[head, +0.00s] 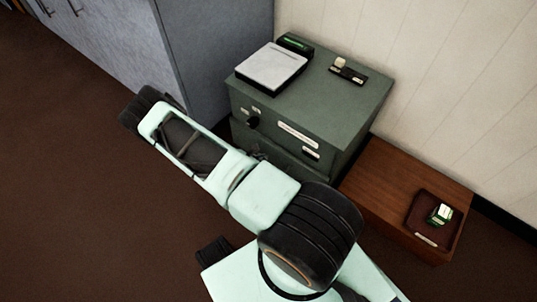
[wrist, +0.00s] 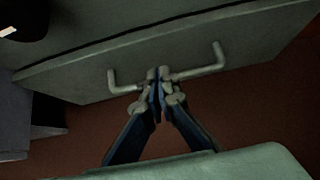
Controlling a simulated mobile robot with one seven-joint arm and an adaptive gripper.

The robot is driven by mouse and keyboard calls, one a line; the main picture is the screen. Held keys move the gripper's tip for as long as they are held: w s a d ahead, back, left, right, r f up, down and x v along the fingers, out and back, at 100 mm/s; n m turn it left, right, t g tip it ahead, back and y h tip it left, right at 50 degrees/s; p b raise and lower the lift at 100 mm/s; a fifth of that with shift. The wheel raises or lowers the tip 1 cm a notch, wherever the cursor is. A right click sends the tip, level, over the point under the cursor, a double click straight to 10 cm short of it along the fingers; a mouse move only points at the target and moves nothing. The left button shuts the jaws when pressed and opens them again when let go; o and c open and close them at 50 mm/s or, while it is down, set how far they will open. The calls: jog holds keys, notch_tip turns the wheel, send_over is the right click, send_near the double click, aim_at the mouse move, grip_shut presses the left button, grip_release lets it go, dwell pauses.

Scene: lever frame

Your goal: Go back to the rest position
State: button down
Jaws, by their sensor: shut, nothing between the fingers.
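My gripper (wrist: 158,88) shows in the wrist view with its blue-sided fingers shut together and nothing held between them. Its tips overlap the middle of a pale bar handle (wrist: 200,72) on a grey-green front panel (wrist: 85,75). I cannot tell whether they touch the handle. In the head view my pale green arm reaches across the middle, low in front of the green cabinet (head: 345,105), and hides the cabinet's lower front. The gripper itself is mostly hidden there.
On the cabinet stand a scale (head: 270,67) with a dark display unit (head: 295,44) and a small black block (head: 350,75). A black knob (head: 253,121) sticks out in front. Right is a low wooden stand (head: 385,185) with a tray (head: 452,235). Brown floor is open at left.

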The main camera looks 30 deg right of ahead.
jog(key=p+v, duration=0.2)
jog(key=v, duration=0.7)
jog(key=shift+r+p, duration=0.15)
jog(key=shift+p, duration=0.15)
jog(key=shift+a, duration=0.1)
